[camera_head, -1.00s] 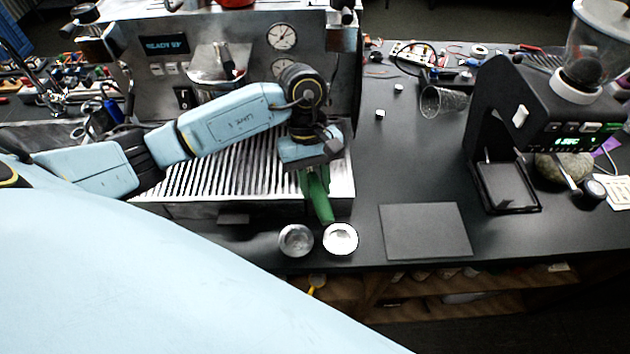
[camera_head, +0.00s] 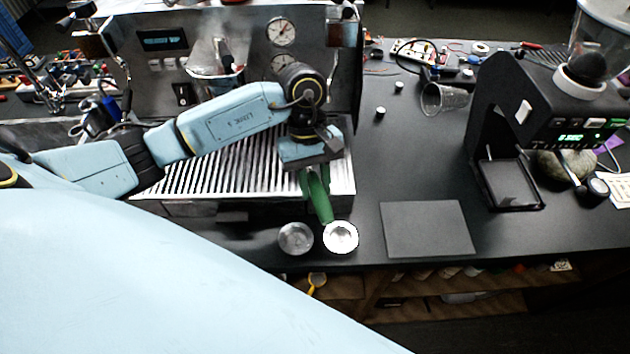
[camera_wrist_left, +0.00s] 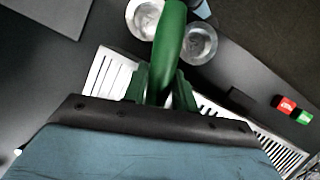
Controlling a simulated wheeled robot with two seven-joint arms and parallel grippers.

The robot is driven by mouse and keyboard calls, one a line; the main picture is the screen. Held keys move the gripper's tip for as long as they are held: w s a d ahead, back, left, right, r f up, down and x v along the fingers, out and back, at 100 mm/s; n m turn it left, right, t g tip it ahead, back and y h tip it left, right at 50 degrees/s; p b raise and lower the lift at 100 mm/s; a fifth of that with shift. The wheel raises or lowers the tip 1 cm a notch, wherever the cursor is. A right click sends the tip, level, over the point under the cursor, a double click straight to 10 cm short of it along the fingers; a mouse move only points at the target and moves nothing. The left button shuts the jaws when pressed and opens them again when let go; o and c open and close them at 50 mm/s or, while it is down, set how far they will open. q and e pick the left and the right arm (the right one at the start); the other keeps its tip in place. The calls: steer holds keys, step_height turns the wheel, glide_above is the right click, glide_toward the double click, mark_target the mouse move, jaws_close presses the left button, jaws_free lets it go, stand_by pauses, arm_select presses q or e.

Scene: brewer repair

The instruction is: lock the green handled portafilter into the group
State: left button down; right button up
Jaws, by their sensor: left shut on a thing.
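The green handled portafilter (camera_head: 322,206) shows only by its green handle, which sticks out toward the counter's front edge. The handle also shows in the left wrist view (camera_wrist_left: 168,48). My left gripper (camera_head: 314,172) is shut on this handle over the right end of the drip grate; its fingers (camera_wrist_left: 160,92) lie on either side of the handle in the wrist view. The portafilter's head is hidden by my gripper and arm. The espresso machine (camera_head: 255,85) stands behind my arm. I cannot make out the group or whether the portafilter touches it. My right gripper is not in view.
Two round metal cups (camera_head: 295,239) (camera_head: 340,237) stand on the counter just in front of the handle. A dark mat (camera_head: 428,229) lies to their right. A black grinder (camera_head: 500,115) stands at the right. A clear glass (camera_head: 440,99) lies behind the mat.

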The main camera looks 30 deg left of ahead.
arm_select(q)
steer(key=c, duration=1)
jaws_free()
steer(key=shift+c, duration=0.2)
steer(key=b+v, duration=0.2)
steer(key=v, duration=1.1)
steer(key=shift+a+r, duration=0.1)
steer(key=shift+r, duration=0.05)
